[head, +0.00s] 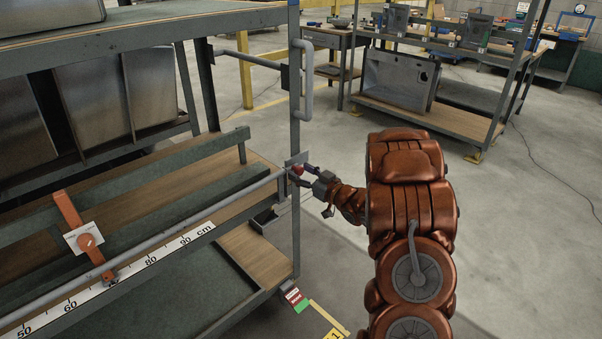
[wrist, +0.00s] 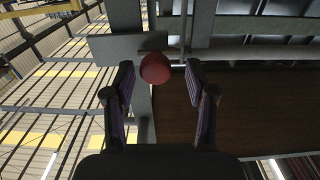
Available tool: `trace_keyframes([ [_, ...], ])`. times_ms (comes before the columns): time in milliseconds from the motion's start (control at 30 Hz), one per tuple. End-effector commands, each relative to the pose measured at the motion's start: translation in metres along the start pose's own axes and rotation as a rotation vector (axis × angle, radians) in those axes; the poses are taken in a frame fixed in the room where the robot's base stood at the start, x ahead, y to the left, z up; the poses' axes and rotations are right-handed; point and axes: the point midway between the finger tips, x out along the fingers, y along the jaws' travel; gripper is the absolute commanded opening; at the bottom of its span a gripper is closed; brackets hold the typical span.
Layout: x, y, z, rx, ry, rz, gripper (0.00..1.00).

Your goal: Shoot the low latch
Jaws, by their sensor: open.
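The low latch shows as a round red knob (head: 297,170) by a small grey plate (head: 297,158) on the rack's corner post. In the wrist view the red knob (wrist: 155,68) sits between my fingertips, in front of the grey plate (wrist: 105,48). My gripper (head: 309,174) reaches in from the right, its fingers pointing at the knob. In the wrist view my gripper (wrist: 159,76) is open, with gaps on both sides of the knob, the right one wider. How deep the knob sits between the fingers is hard to tell.
A grey rail (head: 190,233) runs along the rack front beside a centimetre scale (head: 135,268). An orange arm with a white plate (head: 86,240) stands on it. A grey handle (head: 307,85) is on the post above. Free floor (head: 520,230) lies to the right.

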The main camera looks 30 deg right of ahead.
Motion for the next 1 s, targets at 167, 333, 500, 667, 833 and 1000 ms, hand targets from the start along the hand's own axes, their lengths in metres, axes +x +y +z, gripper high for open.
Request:
trace_keyframes([
  [167, -0.024, 0.002, 0.0, 0.0, -0.003, 0.004, 0.56],
  [333, -0.054, 0.001, 0.001, 0.002, -0.004, 0.004, 0.56],
  [500, -0.081, 0.001, 0.0, 0.0, -0.001, 0.002, 0.56],
  [667, -0.101, 0.001, 0.001, 0.001, -0.003, 0.002, 0.56],
  [833, -0.112, 0.0, 0.0, 0.0, 0.0, 0.0, 0.56],
  [1000, -0.115, -0.001, 0.0, 0.001, 0.0, -0.001, 0.56],
])
